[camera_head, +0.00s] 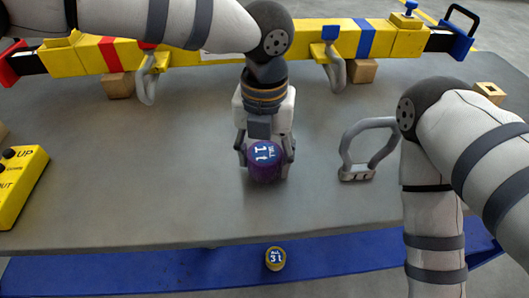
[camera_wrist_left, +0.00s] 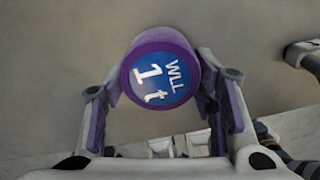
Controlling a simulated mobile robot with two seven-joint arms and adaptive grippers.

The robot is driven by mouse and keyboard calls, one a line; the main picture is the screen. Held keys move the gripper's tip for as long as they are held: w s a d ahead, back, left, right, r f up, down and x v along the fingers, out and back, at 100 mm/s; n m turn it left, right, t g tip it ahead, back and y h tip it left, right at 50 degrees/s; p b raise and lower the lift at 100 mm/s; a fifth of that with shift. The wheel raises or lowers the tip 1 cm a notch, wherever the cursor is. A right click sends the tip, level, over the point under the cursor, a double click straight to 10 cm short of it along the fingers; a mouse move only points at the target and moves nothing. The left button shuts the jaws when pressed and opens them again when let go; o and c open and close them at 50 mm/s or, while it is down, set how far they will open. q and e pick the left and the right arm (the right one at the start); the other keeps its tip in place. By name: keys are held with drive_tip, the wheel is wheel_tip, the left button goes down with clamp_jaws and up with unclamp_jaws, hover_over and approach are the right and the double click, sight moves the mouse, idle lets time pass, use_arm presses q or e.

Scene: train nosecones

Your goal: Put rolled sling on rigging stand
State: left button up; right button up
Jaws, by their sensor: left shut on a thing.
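The rolled sling (camera_head: 265,166) is a short purple roll with a blue round label reading WLL 1 t. My left gripper (camera_head: 266,157) reaches down over the grey table and is shut on the roll, one finger on each side. In the left wrist view the sling (camera_wrist_left: 160,78) sits between the fingers, its label facing the camera. I cannot tell whether it touches the table. A yellow roll (camera_head: 275,259) marked WLL 3 t rests on a long blue piece in front of the table. I cannot tell which thing is the rigging stand. My right gripper is out of view.
A yellow beam (camera_head: 210,62) with hooks lies along the table's (camera_head: 130,180) back on wooden blocks. A yellow control box (camera_head: 22,185) is at left. The blue piece (camera_head: 130,275) runs along the front. The table's front left is clear.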

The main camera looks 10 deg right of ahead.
sight(265, 155)
use_arm(q)
drive_tip(key=o, duration=1.4)
drive_tip(key=shift+c, duration=0.2)
wheel_tip(265, 155, up, 12)
drive_tip(key=shift+r+p, duration=0.2)
drive_tip(key=shift+p, duration=0.1)
drive_tip(key=shift+f, duration=0.1)
